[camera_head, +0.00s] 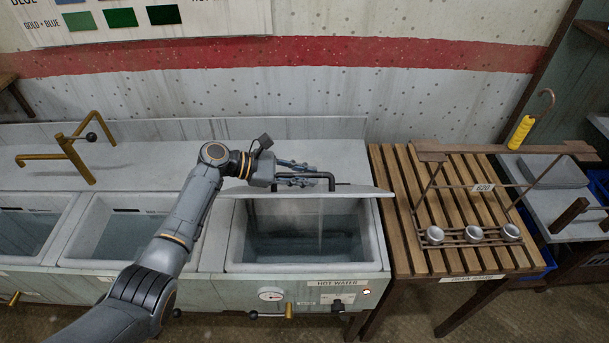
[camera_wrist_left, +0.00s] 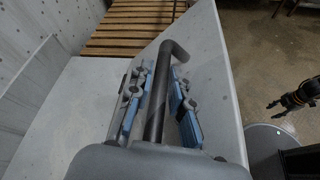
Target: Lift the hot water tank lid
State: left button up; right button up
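The hot water tank (camera_head: 381,262) stands at the right end of the sink row, with water visible inside. Its flat grey lid (camera_head: 365,191) is raised and tilted, seen nearly edge-on in the head view; in the wrist view the lid (camera_wrist_left: 212,75) slopes to the right. A dark bent bar handle (camera_head: 332,180) sits on it. My left gripper (camera_head: 296,177) is at this handle, with blue-padded fingers on both sides of the bar (camera_wrist_left: 157,110); it looks shut on it. My right gripper (camera_wrist_left: 279,104) shows small in the wrist view, away from the lid, its opening unclear.
Open sink basins (camera_head: 118,232) lie left of the tank, with a brass tap (camera_head: 70,150) behind. A slatted wooden table (camera_head: 400,205) stands close on the right, holding a rack (camera_head: 470,238) with metal cups. A wall rises behind.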

pick_arm(q)
jog(key=v, duration=1.2)
jog(key=shift+s, duration=0.1)
jog(key=shift+f, duration=0.1)
